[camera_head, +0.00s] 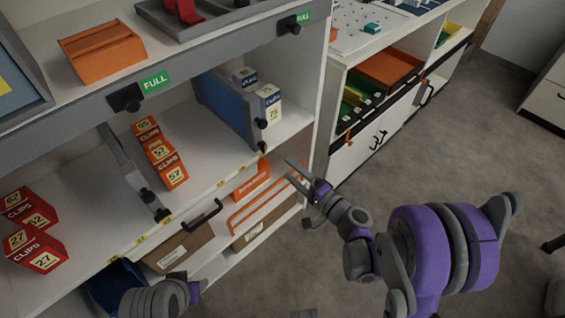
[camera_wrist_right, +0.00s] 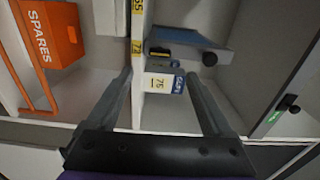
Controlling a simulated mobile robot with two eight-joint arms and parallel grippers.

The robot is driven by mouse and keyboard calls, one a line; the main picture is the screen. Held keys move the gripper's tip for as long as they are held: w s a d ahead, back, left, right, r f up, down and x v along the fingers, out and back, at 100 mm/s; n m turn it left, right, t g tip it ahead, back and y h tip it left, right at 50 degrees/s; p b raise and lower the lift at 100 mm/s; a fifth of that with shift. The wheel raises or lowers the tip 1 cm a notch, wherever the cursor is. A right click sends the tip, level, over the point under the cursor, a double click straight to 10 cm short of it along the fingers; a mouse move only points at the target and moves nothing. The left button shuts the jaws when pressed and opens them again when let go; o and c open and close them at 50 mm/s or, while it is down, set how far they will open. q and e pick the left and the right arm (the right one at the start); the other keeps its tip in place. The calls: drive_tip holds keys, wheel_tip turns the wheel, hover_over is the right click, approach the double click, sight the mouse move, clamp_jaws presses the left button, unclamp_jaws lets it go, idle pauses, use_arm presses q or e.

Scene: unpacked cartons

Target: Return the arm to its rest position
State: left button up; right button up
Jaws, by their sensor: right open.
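My right gripper (camera_head: 288,169) is open, its two fingers apart with nothing between them, in front of the shelf unit's right end in the head view. In the right wrist view its fingers (camera_wrist_right: 160,78) reach toward the shelf. A blue-and-white clips box marked 75 (camera_wrist_right: 164,83) shows beyond the gap between them, apart from the fingers. That view also shows the orange SPARES box (camera_wrist_right: 52,32) at upper left. Part of my left arm shows at the bottom left of the head view, but its gripper is out of sight.
Red clips boxes (camera_head: 160,153) and blue-and-white boxes (camera_head: 266,104) stand on the middle shelf (camera_head: 215,160). An orange box (camera_head: 250,180) and cardboard cartons (camera_head: 180,246) sit below. An orange bin (camera_head: 104,50) is on top. The grey floor (camera_head: 440,150) at right looks mostly clear.

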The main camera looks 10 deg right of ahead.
drive_tip(key=shift+s+d, duration=0.2)
drive_tip(key=shift+s, duration=0.05)
idle(0.3)
drive_tip(key=s+a+n+g+h, duration=0.1)
drive_tip(key=s+a+n+g, duration=0.2)
drive_tip(key=s+n+g, duration=0.3)
drive_tip(key=s+d+f+n+g+h, duration=0.1)
drive_tip(key=s+d+n+h, duration=0.2)
drive_tip(key=s, duration=0.4)
drive_tip(key=s+d+g+h, duration=0.2)
drive_tip(key=s+d+h, duration=0.25)
drive_tip(key=s, duration=0.25)
drive_tip(key=s+d+f+n+g+h, duration=0.1)
drive_tip(key=s+d+n+h, duration=0.1)
drive_tip(key=s+d, duration=0.35)
use_arm(q)
wheel_tip(320, 180, up, 21)
drive_tip(key=w+p, duration=0.1)
drive_tip(key=p, duration=1.7)
drive_tip(key=shift+w+t, duration=0.35)
drive_tip(key=shift+t, duration=0.05)
use_arm(e)
wheel_tip(320, 180, up, 21)
drive_tip(key=a, duration=0.1)
drive_tip(key=shift+w+a+t, duration=0.35)
drive_tip(key=shift+a+t, duration=0.05)
